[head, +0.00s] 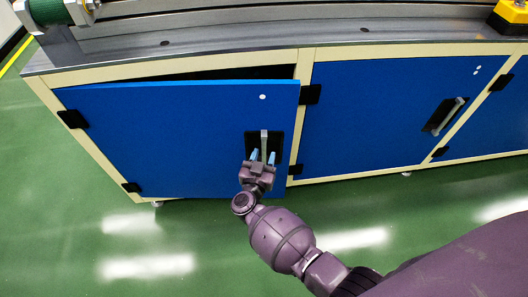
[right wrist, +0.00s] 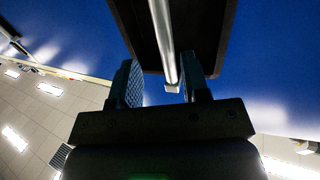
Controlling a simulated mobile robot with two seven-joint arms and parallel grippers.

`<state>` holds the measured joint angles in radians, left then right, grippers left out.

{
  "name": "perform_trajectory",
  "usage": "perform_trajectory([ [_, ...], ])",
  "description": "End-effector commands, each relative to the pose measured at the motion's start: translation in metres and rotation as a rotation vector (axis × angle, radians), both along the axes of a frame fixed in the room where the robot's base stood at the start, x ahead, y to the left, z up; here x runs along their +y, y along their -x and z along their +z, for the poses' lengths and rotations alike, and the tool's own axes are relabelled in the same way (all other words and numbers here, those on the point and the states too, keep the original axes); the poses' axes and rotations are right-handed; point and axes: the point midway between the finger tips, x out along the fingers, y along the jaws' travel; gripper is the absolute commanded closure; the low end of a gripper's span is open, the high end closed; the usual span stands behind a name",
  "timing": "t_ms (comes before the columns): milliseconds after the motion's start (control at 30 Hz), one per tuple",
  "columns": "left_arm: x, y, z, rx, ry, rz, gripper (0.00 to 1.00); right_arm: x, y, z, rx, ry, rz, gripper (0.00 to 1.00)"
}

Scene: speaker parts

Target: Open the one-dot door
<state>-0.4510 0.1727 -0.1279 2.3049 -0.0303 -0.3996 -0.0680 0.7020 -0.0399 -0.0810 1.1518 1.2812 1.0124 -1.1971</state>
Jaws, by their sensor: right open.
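The one-dot door (head: 180,135) is a blue panel on the left of the cabinet, with one white dot near its upper right corner. It stands slightly ajar, with a dark gap along its top edge. Its handle (head: 264,143) is a metal bar on a black plate near the right edge. My right gripper (head: 264,157) is at the handle, its fingers on either side of the bar. The right wrist view shows the open fingers (right wrist: 160,85) around the lower end of the bar (right wrist: 164,45), with space on both sides. My left gripper is not in view.
A second blue door (head: 375,115), with two dots and its own handle (head: 444,115), is closed to the right. Black hinges (head: 72,118) sit at the left edge of the one-dot door. The green floor (head: 90,240) in front is clear.

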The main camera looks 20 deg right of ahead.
Motion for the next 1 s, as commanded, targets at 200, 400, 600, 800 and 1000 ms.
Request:
perform_trajectory([
  [200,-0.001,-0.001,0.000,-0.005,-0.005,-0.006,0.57,-0.010,-0.013,-0.001,0.001,0.000,0.001,0.58],
  [400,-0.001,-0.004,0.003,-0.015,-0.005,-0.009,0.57,-0.012,-0.015,0.000,0.000,0.000,0.001,0.58],
  [600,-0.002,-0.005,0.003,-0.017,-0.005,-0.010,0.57,-0.012,-0.015,0.000,-0.001,0.001,0.001,0.69],
  [800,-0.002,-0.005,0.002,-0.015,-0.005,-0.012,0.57,-0.013,-0.014,0.000,-0.001,0.001,-0.002,0.99],
  [1000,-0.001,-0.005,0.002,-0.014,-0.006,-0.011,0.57,-0.016,-0.014,0.000,0.000,0.003,-0.008,1.00],
])
